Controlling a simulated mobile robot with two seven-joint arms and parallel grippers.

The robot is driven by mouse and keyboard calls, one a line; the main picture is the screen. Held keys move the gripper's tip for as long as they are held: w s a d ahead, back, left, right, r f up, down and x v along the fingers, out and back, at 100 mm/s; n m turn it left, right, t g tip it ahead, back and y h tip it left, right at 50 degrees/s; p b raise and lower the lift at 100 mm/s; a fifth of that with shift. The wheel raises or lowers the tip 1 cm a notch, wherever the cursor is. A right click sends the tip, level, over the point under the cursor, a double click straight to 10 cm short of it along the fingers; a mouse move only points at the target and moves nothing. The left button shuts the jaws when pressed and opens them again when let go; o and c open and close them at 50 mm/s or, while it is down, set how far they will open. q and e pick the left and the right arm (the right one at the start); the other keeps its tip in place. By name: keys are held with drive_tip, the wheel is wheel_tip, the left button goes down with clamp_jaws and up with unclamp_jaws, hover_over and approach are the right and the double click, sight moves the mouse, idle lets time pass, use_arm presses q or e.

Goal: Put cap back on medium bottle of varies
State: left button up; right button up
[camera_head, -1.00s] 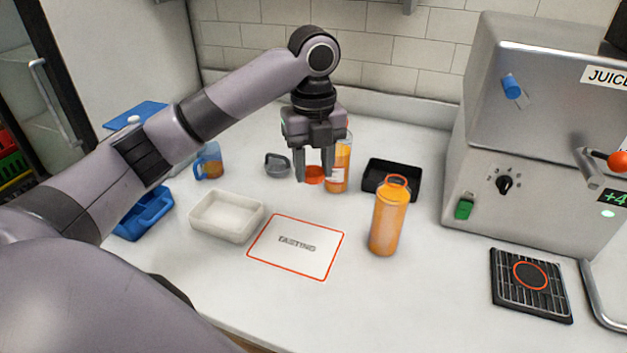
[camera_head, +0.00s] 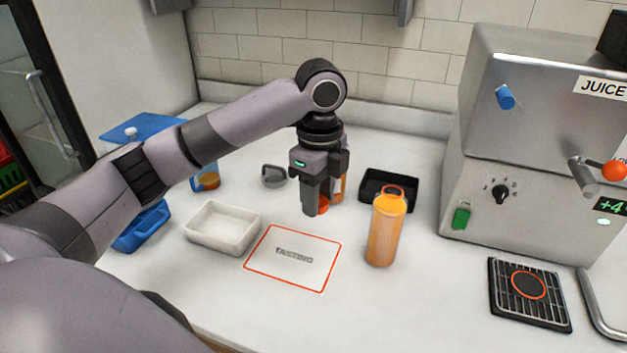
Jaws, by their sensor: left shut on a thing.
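My left gripper (camera_head: 317,205) points down over the counter, left of the middle. It is shut on a small orange-red cap (camera_head: 324,203), which is mostly hidden by the near finger. A bottle of orange juice (camera_head: 341,184) stands upright just behind the gripper, largely hidden by it; its top is not visible. A taller orange bottle (camera_head: 384,235) with an orange loop on its lid stands upright in front and to the right, apart from the gripper. I cannot tell which bottle is the medium one. My right gripper is not in view.
A black tray (camera_head: 405,206) lies behind the orange bottle. A white tub (camera_head: 207,243), a tasting mat (camera_head: 270,276) and a grey lid-like piece (camera_head: 273,180) are nearby. A blue-handled jug (camera_head: 206,181) is partly covered by my arm. The juicer (camera_head: 540,125) fills the right.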

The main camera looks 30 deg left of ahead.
use_arm(q)
drive_tip(key=s+d+f+n, duration=0.5)
drive_tip(key=d+n, duration=0.1)
drive_tip(key=n, duration=1.2)
drive_tip(key=shift+f, duration=0.25)
drive_tip(key=shift+a, duration=0.1)
